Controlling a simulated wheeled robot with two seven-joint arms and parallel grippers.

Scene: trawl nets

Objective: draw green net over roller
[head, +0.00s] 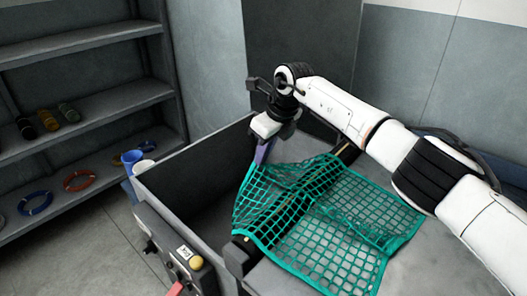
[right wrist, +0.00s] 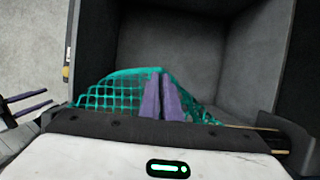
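The green net (head: 355,215) is an open mesh. It lies over the machine's flat top and across the dark roller (head: 343,157), with its far left part pulled up and hanging over the bin opening. My right gripper (head: 262,152) is above the bin with purple fingers pointing down at the net's raised edge. In the right wrist view the fingers (right wrist: 161,92) are close together on the net's edge (right wrist: 110,90). My left gripper (right wrist: 28,103) shows at the left edge of the right wrist view, its two purple fingers apart and empty. The roller's middle is hidden under the net.
The grey bin (head: 190,165) is open and looks empty inside. A control panel (head: 178,260) with a yellow button is on its front. Shelves (head: 85,110) with rings and spools stand at left.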

